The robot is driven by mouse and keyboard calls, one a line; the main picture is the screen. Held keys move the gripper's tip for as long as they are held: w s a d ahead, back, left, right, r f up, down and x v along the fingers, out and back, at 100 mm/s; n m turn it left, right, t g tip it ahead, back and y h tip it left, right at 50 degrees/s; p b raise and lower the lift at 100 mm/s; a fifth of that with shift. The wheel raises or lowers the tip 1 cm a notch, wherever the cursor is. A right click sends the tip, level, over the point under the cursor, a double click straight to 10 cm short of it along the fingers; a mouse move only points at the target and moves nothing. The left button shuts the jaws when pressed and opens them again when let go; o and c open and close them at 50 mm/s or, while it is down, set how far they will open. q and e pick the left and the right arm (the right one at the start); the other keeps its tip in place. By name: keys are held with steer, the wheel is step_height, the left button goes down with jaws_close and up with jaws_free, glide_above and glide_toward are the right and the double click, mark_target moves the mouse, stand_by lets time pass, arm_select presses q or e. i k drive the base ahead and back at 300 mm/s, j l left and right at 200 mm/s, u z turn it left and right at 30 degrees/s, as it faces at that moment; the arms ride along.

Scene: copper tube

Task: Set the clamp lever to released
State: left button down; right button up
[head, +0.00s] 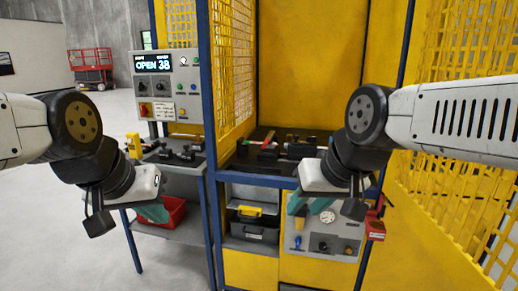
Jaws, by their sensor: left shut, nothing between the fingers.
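A small red lever-like piece (268,139) stands among dark fixtures on the bench inside the yellow cage. It is small in the picture, and I cannot tell for sure that it is the clamp lever or how it is set. My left gripper (153,212) is shut and empty, in front of the side table at left and well apart from the red piece. My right gripper (305,205) shows two teal fingers spread apart, with nothing seen between them. It is below and in front of the bench, near the lower panel. My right wrist hides part of the bench's right side.
A control panel (167,88) at left reads "OPEN 38". A side table (183,168) holds dark parts, with a red bin (172,212) below. Blue posts (207,100) and yellow mesh (232,60) frame the bench. A lower panel (322,245) carries a gauge.

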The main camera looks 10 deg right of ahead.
mark_target(269, 139)
steer(key=i+l, duration=0.65)
steer(key=i, duration=0.15)
steer(key=l+z, duration=0.05)
